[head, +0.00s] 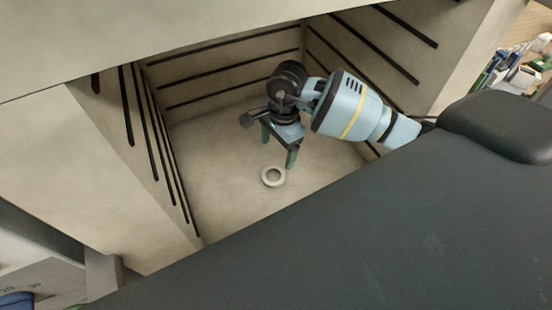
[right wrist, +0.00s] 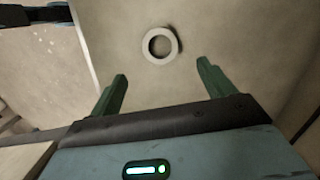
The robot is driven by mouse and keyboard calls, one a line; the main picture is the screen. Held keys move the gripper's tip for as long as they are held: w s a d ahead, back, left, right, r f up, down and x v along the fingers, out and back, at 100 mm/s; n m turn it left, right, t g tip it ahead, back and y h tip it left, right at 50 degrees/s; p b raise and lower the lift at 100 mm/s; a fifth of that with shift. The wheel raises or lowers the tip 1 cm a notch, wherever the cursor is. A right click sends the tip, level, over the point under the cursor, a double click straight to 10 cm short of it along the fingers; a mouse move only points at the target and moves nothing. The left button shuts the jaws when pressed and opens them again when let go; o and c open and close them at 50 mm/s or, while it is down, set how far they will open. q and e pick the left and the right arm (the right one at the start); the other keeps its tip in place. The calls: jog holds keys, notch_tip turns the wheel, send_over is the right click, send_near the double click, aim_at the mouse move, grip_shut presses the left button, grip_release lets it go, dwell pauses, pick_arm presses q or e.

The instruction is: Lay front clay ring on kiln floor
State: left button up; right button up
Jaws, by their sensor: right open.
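A pale clay ring (head: 273,176) lies flat on the kiln floor (head: 225,190), inside the kiln. It also shows in the right wrist view (right wrist: 160,45), beyond the fingertips. My right gripper (head: 278,150) is inside the kiln, its green fingers spread with nothing between them. In the right wrist view both fingers (right wrist: 162,75) stand apart, and the ring is clear of them. My left gripper is not in view.
The kiln walls carry dark slots or rails (head: 230,68) on the left, back and right. Free floor surrounds the ring. Several bottles and other items (head: 515,65) stand on a shelf outside at the upper right.

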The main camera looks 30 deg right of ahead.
jog(key=shift+d+r, duration=0.1)
jog(key=shift+r, duration=0.9)
